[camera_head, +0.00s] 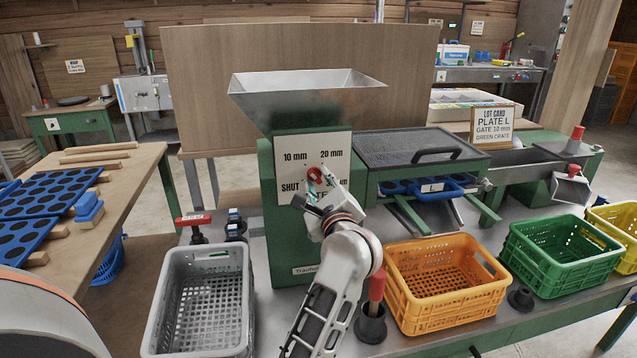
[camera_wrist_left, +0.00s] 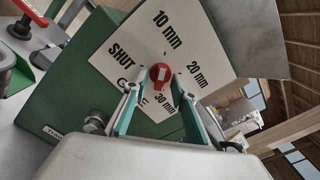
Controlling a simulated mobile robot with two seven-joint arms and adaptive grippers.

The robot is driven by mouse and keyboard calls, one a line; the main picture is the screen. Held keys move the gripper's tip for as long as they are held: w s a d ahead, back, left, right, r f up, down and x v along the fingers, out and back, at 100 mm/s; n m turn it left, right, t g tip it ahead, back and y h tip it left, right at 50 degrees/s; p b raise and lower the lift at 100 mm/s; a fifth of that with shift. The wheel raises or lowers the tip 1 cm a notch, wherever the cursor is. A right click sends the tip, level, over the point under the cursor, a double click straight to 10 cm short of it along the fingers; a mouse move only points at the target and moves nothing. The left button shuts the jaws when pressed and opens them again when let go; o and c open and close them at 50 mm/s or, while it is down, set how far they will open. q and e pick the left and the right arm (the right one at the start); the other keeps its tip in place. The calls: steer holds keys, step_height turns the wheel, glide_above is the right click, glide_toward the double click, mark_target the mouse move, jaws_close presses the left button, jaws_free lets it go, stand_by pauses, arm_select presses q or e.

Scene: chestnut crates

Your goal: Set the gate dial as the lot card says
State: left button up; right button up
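The gate dial is a red knob (camera_head: 316,175) on a white plate (camera_head: 341,146) on the green machine. The plate is marked 10 mm, 20 mm, 30 mm and SHUT. The lot card (camera_head: 492,126) reads PLATE L, GATE 10 mm, GREEN CRATE. My left gripper (camera_head: 314,190) is at the dial. In the left wrist view its fingertips (camera_wrist_left: 153,82) stand apart on either side of the red knob (camera_wrist_left: 160,72), with no clear grip on it. The knob bears a pale mark; I cannot tell which setting it points to. My right gripper is out of view.
A metal hopper (camera_head: 305,99) tops the machine. A grey crate (camera_head: 158,325), orange crate (camera_head: 447,316) and green crate (camera_head: 560,284) stand along the bench front. A red-handled tool (camera_head: 376,288) stands in a dark holder beside my left arm. A sieve box (camera_head: 415,148) lies right of the dial.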

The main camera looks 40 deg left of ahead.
mark_target(315, 135)
arm_select(q)
step_height(315, 135, up, 10)
steer(key=shift+s+f, duration=0.1)
steer(key=shift+f, duration=0.15)
steer(key=shift+r, duration=0.35)
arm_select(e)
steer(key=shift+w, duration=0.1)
